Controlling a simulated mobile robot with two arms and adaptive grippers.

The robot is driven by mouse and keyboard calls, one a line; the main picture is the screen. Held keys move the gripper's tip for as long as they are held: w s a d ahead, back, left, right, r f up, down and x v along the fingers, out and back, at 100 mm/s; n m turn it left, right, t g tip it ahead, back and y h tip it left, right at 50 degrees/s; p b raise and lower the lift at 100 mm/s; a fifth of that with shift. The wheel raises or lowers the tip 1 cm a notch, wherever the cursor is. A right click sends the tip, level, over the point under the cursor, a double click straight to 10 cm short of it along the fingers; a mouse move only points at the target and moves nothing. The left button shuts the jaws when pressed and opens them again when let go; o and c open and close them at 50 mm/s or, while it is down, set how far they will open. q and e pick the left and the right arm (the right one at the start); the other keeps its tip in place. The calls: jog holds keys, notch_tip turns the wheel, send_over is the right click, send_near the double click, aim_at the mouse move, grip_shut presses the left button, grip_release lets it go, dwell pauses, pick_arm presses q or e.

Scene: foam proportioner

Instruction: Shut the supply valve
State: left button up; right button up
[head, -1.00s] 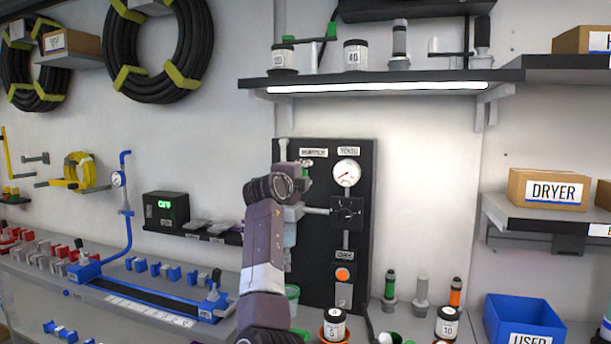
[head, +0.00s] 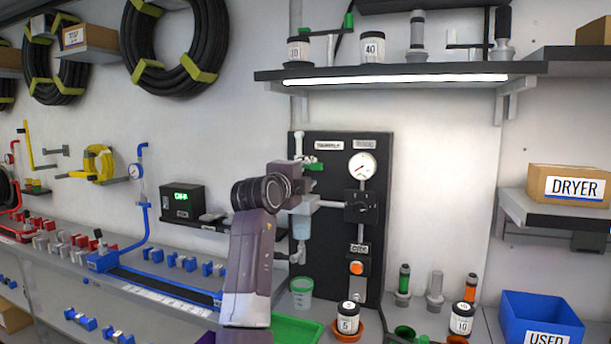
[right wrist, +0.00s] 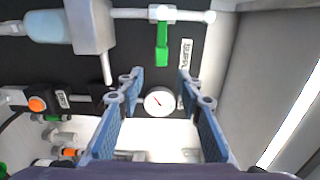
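The supply valve's green handle (head: 313,164) sits at the upper left of the black panel (head: 342,143), partly behind my right arm. In the right wrist view the green handle (right wrist: 162,45) sticks out across the white pipe (right wrist: 190,15), roughly at a right angle to it, beside a SUPPLY label. My right gripper (right wrist: 160,80) is open and empty. Its two blue fingers point toward the panel, with the handle beyond the tips and apart from them. In the head view the fingers are hidden behind my wrist. My left gripper is not in view.
The gauge (head: 362,165) and a black valve block (head: 361,206) are right of the handle. A clear bowl (head: 301,227) hangs below it. A lit shelf (head: 400,76) juts out above the panel. Jars, including one marked 5 (head: 348,318), and a green tray (head: 298,330) stand below.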

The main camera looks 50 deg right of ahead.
jog(key=shift+v, duration=1.15)
